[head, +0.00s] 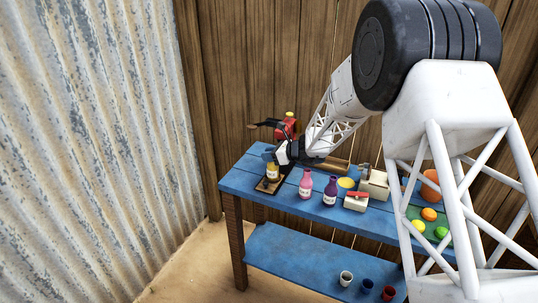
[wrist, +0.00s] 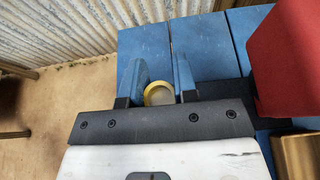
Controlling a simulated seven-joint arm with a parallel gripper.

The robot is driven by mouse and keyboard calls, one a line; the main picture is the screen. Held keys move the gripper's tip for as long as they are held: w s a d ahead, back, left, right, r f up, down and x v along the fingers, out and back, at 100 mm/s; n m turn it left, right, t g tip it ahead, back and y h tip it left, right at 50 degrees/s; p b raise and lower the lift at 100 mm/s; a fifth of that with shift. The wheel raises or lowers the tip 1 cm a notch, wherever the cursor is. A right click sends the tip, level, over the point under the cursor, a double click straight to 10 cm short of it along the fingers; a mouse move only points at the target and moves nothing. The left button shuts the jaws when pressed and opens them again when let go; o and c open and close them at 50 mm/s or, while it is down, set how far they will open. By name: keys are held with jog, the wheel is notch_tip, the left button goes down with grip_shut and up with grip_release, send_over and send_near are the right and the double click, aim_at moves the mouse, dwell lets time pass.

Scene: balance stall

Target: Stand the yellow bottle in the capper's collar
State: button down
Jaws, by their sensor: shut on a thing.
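The yellow bottle (head: 272,173) is upright at the left end of the blue table, with a pale label on its front. My gripper (head: 270,158) is shut on its upper part. In the wrist view, the bottle's round yellow top (wrist: 160,93) shows between the two blue fingers of my gripper (wrist: 160,76). The capper (head: 287,128) is a red machine with a dark lever, just behind the bottle; its red body also shows at the right of the wrist view (wrist: 288,62). The bottle is over the capper's dark base (head: 268,187). The collar is hidden, so I cannot tell whether the bottle is in it.
A pink bottle (head: 305,186) and a purple bottle (head: 330,192) stand to the right on the blue table (head: 238,180). Beyond are a yellow disc (head: 346,183), a cream box (head: 374,184) and a red-topped white box (head: 356,201). Small cups stand on the lower shelf (head: 290,258).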

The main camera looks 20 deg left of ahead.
jog(key=c, duration=0.9)
grip_release()
jog(key=shift+d+r, duration=0.1)
jog(key=shift+r, duration=0.05)
jog(key=v, duration=1.2)
